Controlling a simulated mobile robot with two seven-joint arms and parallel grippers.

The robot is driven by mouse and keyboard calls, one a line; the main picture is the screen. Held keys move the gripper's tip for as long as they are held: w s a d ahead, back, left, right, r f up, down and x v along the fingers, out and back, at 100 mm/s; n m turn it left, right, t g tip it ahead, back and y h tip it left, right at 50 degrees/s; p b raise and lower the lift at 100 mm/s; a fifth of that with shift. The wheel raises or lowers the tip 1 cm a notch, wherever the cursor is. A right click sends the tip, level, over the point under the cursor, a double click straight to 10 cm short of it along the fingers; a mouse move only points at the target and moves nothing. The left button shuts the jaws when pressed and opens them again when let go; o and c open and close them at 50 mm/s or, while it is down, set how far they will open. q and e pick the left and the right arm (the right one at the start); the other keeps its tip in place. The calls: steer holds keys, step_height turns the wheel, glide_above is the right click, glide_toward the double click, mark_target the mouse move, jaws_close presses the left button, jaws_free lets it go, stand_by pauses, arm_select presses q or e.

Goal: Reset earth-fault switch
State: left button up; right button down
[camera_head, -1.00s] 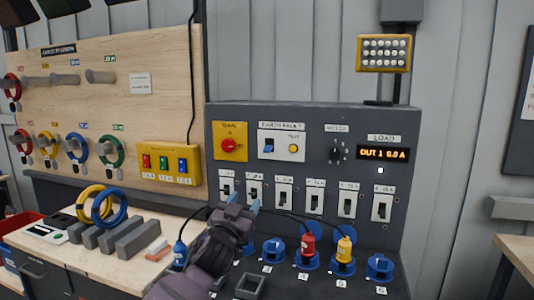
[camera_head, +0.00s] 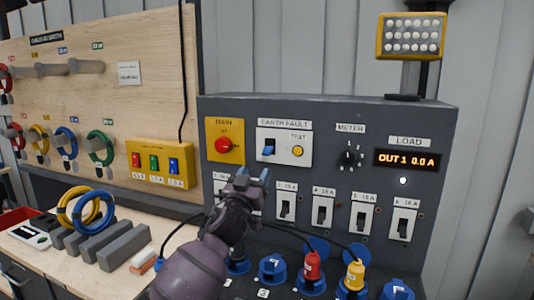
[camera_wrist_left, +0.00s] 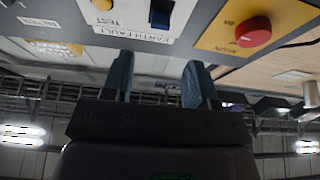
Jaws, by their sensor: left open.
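The earth-fault switch (camera_head: 268,147) is a blue rocker on a white plate labelled EARTH FAULT, left of a yellow TEST button (camera_head: 297,151). Its exact position is hard to read. In the left wrist view, which is upside down, the blue switch (camera_wrist_left: 161,14) shows at the top edge, beyond the fingers. My left gripper (camera_head: 254,177) is just below that plate in the head view, its two blue-grey fingers pointing at the panel. In the wrist view the left gripper (camera_wrist_left: 160,82) has its fingers apart, with nothing between them. My right gripper is not in view.
A red MAIN knob (camera_head: 223,145) on a yellow plate is left of the switch. Breakers (camera_head: 323,209) line the row below, some hidden by my arm. Plugs and blue sockets (camera_head: 273,268) sit lower. The load display (camera_head: 407,160) reads OUT 1 0.0 A.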

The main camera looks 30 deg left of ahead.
mark_target(265, 155)
arm_select(q)
steer(key=x, duration=0.8)
steer(key=shift+p, duration=0.3)
steer(key=shift+w+a+r, duration=0.15)
steer(key=shift+w, duration=0.35)
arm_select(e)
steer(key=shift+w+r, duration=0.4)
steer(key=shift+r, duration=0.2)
arm_select(q)
steer(key=shift+c, duration=0.3)
